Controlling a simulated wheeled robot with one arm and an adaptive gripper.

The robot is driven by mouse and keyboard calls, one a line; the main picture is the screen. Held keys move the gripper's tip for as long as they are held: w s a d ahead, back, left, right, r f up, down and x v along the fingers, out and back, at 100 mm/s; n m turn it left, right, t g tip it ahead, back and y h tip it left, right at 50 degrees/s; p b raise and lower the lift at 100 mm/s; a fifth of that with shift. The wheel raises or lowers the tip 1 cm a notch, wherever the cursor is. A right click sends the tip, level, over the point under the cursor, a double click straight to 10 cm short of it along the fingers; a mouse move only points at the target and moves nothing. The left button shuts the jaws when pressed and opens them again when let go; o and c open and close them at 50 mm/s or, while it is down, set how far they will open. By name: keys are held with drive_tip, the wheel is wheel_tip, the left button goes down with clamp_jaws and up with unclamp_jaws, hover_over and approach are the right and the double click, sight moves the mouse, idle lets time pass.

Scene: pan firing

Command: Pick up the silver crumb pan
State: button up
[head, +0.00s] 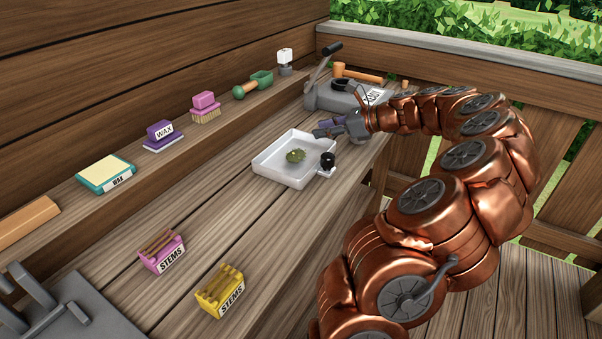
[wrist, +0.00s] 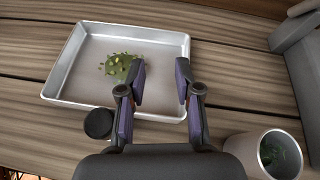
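The silver crumb pan (head: 272,161) is a shallow square tray on the wooden bench in the head view. A small heap of green crumbs (head: 295,155) lies in it. In the wrist view the pan (wrist: 85,92) fills the upper left, with the crumbs (wrist: 122,68) near its middle. My gripper (head: 330,129) is at the pan's right rim in the head view. In the wrist view my gripper (wrist: 160,86) is open, its purple-padded fingers apart over the pan's near right corner. Nothing is between the fingers. I cannot tell whether they touch the rim.
A black knob (wrist: 98,123) is beside the pan's near edge. A cup with green bits (wrist: 272,153) stands at lower right in the wrist view. A grey machine (head: 335,95) stands behind the pan. Pink (head: 161,254) and yellow (head: 221,290) stems holders stand in front.

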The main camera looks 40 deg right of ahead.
sight(302, 155)
drive_tip(key=d, duration=0.1)
drive_tip(key=s+d+f+m, duration=0.1)
drive_tip(key=d, duration=0.1)
drive_tip(key=d+f+m+h, duration=0.1)
drive_tip(key=shift+s+d+f+t, duration=0.1)
drive_tip(key=shift+s+d+t, duration=0.2)
drive_tip(key=shift+s, duration=0.1)
drive_tip(key=shift+w+d+f+m, duration=0.1)
drive_tip(key=shift+d+f+m, duration=0.05)
drive_tip(key=shift+m, duration=0.15)
drive_tip(key=shift+f+b+x, duration=0.1)
drive_tip(key=shift+b+x, duration=0.1)
drive_tip(key=shift+x, duration=1.65)
drive_tip(key=shift+f+b+x, duration=0.15)
drive_tip(key=shift+x, duration=1.7)
drive_tip(key=shift+c, duration=0.4)
clamp_jaws()
